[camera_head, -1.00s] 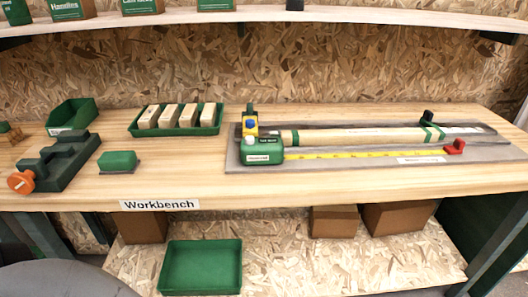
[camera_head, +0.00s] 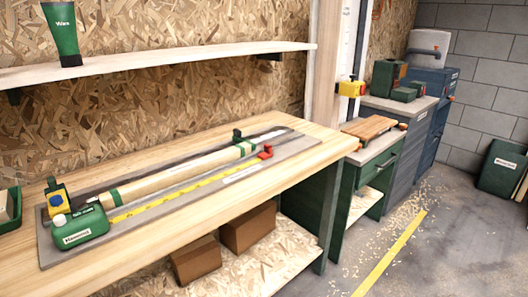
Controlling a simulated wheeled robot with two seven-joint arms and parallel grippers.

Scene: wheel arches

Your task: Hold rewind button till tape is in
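A green tape measure (camera_head: 77,230) with a white label and a pale round button on top sits at the left end of a grey board on the workbench. Its yellow tape (camera_head: 180,193) is drawn out along the board toward a red stop (camera_head: 265,152) at the far right end. A yellow block with a blue knob (camera_head: 57,200) stands just behind the tape measure. A pale wooden bar (camera_head: 185,171) with green bands lies behind the tape, parallel to it. Neither of my grippers is in view.
The workbench top (camera_head: 160,255) is clear in front of the board. A shelf (camera_head: 150,68) with a green container (camera_head: 65,35) hangs above. Cardboard boxes (camera_head: 248,228) stand under the bench. Green and blue cabinets (camera_head: 385,140) stand to the right, with open floor (camera_head: 440,235) beside them.

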